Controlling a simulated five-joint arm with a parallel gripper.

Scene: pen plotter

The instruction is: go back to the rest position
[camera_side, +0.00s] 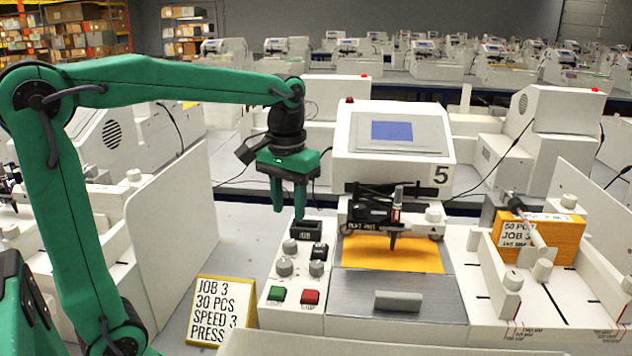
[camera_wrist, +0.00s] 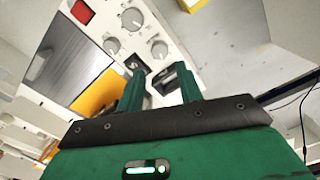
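My gripper (camera_side: 288,212) hangs down above the plotter's control panel, just left of the black JOB block (camera_side: 306,230) in the side view. In the wrist view my gripper (camera_wrist: 160,76) has its two green fingers apart, and I see nothing held between them. The black block (camera_wrist: 172,80) shows behind the fingertips in that view. The panel carries grey knobs (camera_side: 285,267), a green button (camera_side: 277,293) and a red button (camera_side: 310,297). The red button (camera_wrist: 82,12) also shows in the wrist view.
The plotter (camera_side: 390,150) stands right of the panel, with a yellow sheet (camera_side: 400,256) under its pen carriage. A job card (camera_side: 214,306) leans at the front left. A white partition (camera_side: 170,235) stands behind my arm's left side.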

